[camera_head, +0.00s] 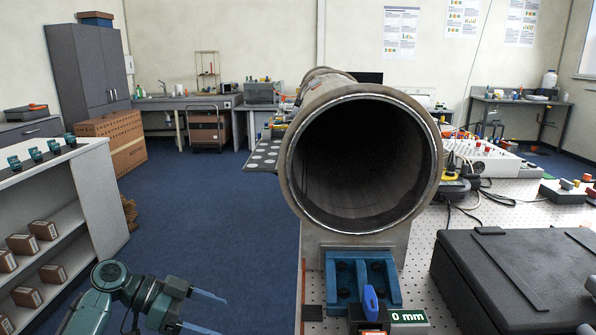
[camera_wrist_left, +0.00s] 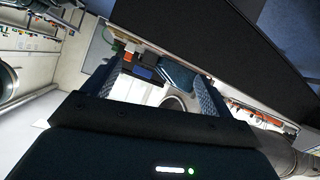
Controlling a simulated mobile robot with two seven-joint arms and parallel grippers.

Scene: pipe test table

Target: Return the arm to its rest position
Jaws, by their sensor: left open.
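My left arm (camera_head: 92,305) comes in at the bottom left of the head view, teal and dark grey. Its gripper (camera_head: 212,314) has two bluish-grey fingers spread apart, pointing right. Nothing shows between them. The gripper is over the blue floor, left of the pipe table and apart from it. In the left wrist view, the gripper (camera_wrist_left: 152,88) shows its fingers apart at both sides of a gap, with only background beyond. My right gripper does not show.
A large grey pipe (camera_head: 290,165) lies on the perforated table (camera_head: 450,240), its open end facing me. A blue clamp block (camera_head: 362,280) stands below it. A black case (camera_head: 515,270) is at right. A white shelf (camera_head: 95,190) with small boxes stands left. Blue floor (camera_head: 210,220) between is clear.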

